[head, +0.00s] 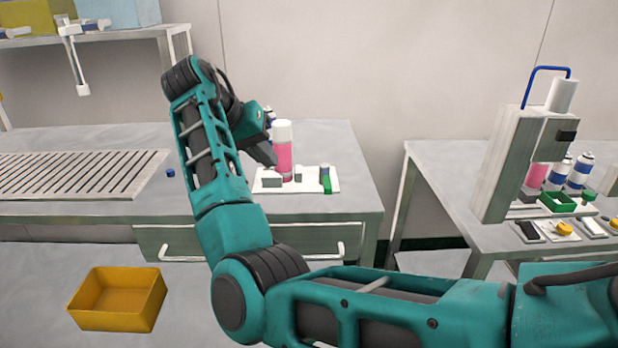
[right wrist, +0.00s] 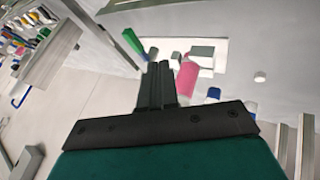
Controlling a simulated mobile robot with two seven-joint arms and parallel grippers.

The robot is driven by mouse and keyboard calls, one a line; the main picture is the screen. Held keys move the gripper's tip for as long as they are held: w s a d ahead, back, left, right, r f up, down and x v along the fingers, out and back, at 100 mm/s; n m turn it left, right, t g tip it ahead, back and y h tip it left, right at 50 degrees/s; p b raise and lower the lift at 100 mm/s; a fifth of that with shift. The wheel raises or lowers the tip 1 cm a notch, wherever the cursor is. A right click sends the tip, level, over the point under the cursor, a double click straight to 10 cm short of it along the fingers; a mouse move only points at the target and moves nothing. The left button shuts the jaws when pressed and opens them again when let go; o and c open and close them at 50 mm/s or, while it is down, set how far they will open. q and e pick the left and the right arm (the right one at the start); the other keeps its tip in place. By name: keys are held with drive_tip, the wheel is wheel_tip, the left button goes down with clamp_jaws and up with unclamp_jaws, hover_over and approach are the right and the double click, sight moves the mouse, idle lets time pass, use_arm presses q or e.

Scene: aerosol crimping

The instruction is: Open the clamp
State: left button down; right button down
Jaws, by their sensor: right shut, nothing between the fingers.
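The clamp is a white base plate (head: 262,187) with grey blocks (head: 272,181) and a green handle (head: 326,181), near the right end of the back table. A pink can with a white top (head: 284,155) stands upright at the plate; whether the blocks press on it I cannot tell. My right gripper (head: 268,158) is shut and empty, just left of the can and above the plate. In the right wrist view the shut fingers (right wrist: 158,85) point toward the plate (right wrist: 215,50), with the green handle (right wrist: 134,42) and pink can (right wrist: 186,80) beyond them. My left gripper is out of view.
A slatted conveyor (head: 70,172) and a small blue cap (head: 170,172) lie left of my arm. A tall grey press (head: 508,165) stands on the right table, by several cans. A yellow bin (head: 118,300) sits at the front left. A gap separates the tables.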

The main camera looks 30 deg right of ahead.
sight(326, 184)
drive_tip(key=b+x, duration=0.1)
drive_tip(key=x, duration=0.8)
drive_tip(key=shift+d+f, duration=0.1)
drive_tip(key=shift+f, duration=0.15)
drive_tip(key=d, duration=0.1)
drive_tip(key=s+d, duration=0.1)
drive_tip(key=d, duration=0.1)
drive_tip(key=shift+s+f, duration=0.15)
drive_tip(key=shift+f, duration=0.05)
drive_tip(key=shift+s+d, duration=0.3)
drive_tip(key=shift+d, duration=0.1)
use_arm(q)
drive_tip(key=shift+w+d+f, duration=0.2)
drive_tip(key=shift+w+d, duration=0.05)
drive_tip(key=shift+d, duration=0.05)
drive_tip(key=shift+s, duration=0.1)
